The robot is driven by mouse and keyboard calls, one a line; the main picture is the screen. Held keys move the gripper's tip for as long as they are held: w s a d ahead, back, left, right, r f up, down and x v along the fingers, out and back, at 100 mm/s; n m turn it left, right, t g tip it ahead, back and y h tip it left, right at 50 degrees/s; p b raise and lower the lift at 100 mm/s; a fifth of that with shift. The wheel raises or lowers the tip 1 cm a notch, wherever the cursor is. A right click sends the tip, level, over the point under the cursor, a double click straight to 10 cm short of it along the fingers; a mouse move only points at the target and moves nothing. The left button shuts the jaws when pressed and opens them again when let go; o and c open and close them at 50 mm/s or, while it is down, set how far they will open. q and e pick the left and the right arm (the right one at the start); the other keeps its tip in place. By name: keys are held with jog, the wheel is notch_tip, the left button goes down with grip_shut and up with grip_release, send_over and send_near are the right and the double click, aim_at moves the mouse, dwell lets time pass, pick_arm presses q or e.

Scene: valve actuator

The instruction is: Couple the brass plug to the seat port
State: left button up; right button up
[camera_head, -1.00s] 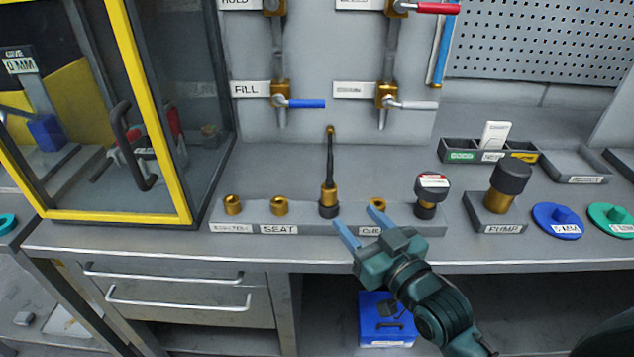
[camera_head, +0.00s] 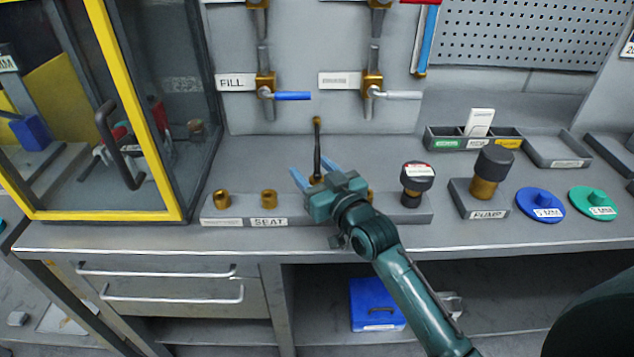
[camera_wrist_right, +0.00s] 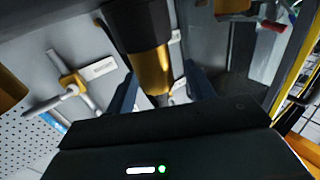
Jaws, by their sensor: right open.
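The brass plug, with a black collar and a thin dark stem (camera_head: 317,145), stands upright in the rack, third place from the left. My right gripper (camera_head: 315,173) is open at it and hides its lower body in the head view. In the right wrist view, a black and brass body (camera_wrist_right: 150,70) shows between the two blue fingers; I cannot tell if they touch it. My left gripper is not in view.
A black-topped gauge (camera_head: 414,180) and the pump (camera_head: 490,172) stand to the right. Valves with blue (camera_head: 292,96) and grey handles are on the wall behind. A yellow-framed cabinet (camera_head: 130,110) stands at left.

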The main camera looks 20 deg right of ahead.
jog(key=shift+w+a, duration=0.1)
jog(key=shift+w, duration=0.3)
jog(key=c, duration=1.1)
